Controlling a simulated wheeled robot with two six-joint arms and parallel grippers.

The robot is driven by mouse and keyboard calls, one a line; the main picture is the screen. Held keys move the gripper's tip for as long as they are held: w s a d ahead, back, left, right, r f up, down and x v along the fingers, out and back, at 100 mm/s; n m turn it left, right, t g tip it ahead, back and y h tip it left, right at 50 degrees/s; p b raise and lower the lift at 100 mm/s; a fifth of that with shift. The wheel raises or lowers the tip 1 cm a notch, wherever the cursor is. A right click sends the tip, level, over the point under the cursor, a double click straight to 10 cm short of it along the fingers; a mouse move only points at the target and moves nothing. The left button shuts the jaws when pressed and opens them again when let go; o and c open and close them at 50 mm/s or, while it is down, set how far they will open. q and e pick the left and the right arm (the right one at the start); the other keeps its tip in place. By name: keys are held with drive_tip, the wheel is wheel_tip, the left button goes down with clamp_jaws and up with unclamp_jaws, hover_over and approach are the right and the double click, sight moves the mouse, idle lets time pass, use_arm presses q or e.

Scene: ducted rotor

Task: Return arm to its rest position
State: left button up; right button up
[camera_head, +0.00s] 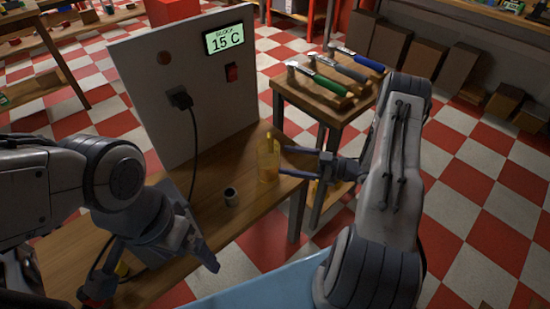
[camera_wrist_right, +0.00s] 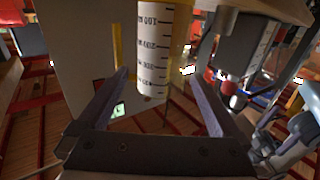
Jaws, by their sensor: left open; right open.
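My right gripper (camera_head: 281,161) is open at the right end of the wooden bench. Its fingers point left toward a clear measuring cup (camera_head: 268,163) with orange contents and a yellow stick in it. In the right wrist view, the marked cup (camera_wrist_right: 153,50) stands between the two spread fingers (camera_wrist_right: 163,78), with a gap on each side. My left gripper (camera_head: 150,280) is open low over the front left of the bench, fingers spread wide. A small yellow thing (camera_head: 122,269) shows between them, partly hidden.
A grey panel (camera_head: 135,70) with a "15 C" display (camera_head: 225,39), red switch and plugged cable stands on the bench (camera_head: 215,225). A small dark-rimmed cup (camera_head: 231,196) is near the middle. A side table (camera_head: 290,88) holds several hammers.

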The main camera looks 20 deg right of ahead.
drive_tip(key=shift+v, duration=1.65)
drive_tip(key=x, duration=1)
drive_tip(key=shift+a, duration=0.1)
drive_tip(key=shift+w+a+r+p, duration=0.1)
drive_tip(key=shift+w+r+p, duration=0.15)
drive_tip(key=shift+p, duration=0.2)
drive_tip(key=shift+s+r, duration=0.1)
drive_tip(key=shift+r, duration=0.15)
drive_tip(key=shift+f, duration=0.1)
